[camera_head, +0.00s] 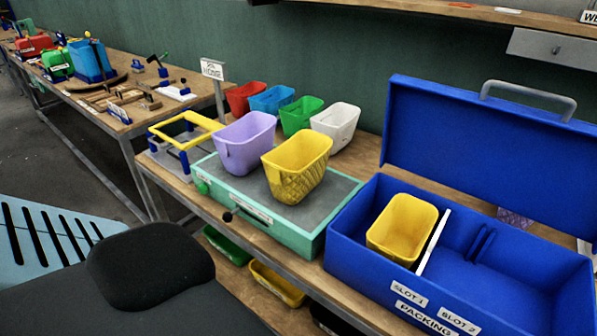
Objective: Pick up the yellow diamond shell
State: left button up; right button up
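The yellow diamond shell (292,182) is an open, tapered yellow bin with a diamond pattern on its outer wall. It stands upright on the grey top of a mint-green press base (313,217), right of a lilac shell (240,150). A second yellow shell (399,229) sits inside the open blue packing box (350,248), in the left compartment by the SLOT 1 label; its outer pattern is mostly hidden. Neither of my grippers shows in the head view.
Red (240,100), blue (268,102), green (298,118) and white (338,124) shells stand behind the press. A yellow frame (207,121) on blue posts stands left of it. The box's raised lid (480,150) blocks the back right. Green and yellow bins sit below the tabletop.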

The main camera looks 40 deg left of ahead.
aim_at(293, 169)
jog(key=i+l, duration=0.1)
jog(key=l, duration=0.2)
jog(key=i+l, duration=0.1)
jog(key=l, duration=0.15)
jog(key=u, duration=1.55)
